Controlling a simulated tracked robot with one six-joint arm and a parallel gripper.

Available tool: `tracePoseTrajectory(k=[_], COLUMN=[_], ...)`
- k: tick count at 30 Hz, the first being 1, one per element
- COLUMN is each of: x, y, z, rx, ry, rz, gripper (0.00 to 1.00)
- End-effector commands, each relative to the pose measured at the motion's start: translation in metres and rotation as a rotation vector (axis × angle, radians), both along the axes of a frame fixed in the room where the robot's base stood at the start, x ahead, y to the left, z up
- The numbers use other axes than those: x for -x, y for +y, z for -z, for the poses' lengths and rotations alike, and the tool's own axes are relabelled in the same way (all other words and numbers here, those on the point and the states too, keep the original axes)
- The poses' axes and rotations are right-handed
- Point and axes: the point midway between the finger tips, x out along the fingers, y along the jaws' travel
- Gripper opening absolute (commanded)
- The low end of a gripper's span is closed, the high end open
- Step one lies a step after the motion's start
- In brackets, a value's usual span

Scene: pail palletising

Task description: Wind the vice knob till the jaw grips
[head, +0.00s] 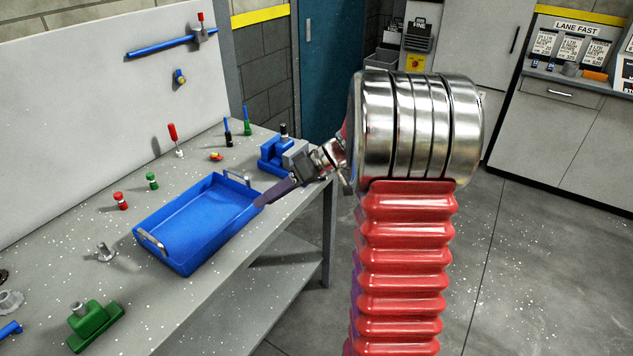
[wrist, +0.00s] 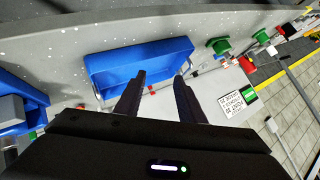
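The blue vice (head: 268,153) with a grey block sits near the bench's far right corner, partly behind my arm. A blue body with a grey block, seemingly the vice, shows at the left edge of the wrist view (wrist: 12,112), cut off by the frame. A small black-topped piece (head: 284,130) stands at the vice; I cannot tell whether it is the knob. The jaw gap cannot be made out. My gripper (head: 264,199) is in front of the vice, over the tray's right end. In the wrist view its fingers (wrist: 159,78) are apart and empty.
A blue tray (head: 150,240) with metal handles lies on the grey bench (head: 60,235). Red, green and blue-handled small pieces (head: 152,181) stand behind it. A green block (head: 95,325) is at the near end. A white panel (head: 90,110) backs the bench.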

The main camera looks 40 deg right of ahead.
Motion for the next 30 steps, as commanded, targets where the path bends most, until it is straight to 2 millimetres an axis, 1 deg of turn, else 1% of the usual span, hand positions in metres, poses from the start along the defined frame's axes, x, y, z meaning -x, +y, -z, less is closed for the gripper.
tracePoseTrajectory(k=[1, 6, 9, 15, 22, 30], x=[0.006, 0.031, 0.047, 0.080, 0.120, 0.164], y=[0.015, 0.054, 0.074, 0.107, 0.134, 0.153], z=[-0.007, -0.020, -0.027, -0.038, -0.048, -0.056], rx=[0.020, 0.092, 0.139, 0.241, 0.358, 0.481], ry=[0.027, 0.132, 0.184, 0.262, 0.310, 0.306], rz=[-0.010, -0.014, -0.007, 0.025, 0.086, 0.186], gripper=[0.36, 0.36, 0.36, 0.36, 0.36, 0.36])
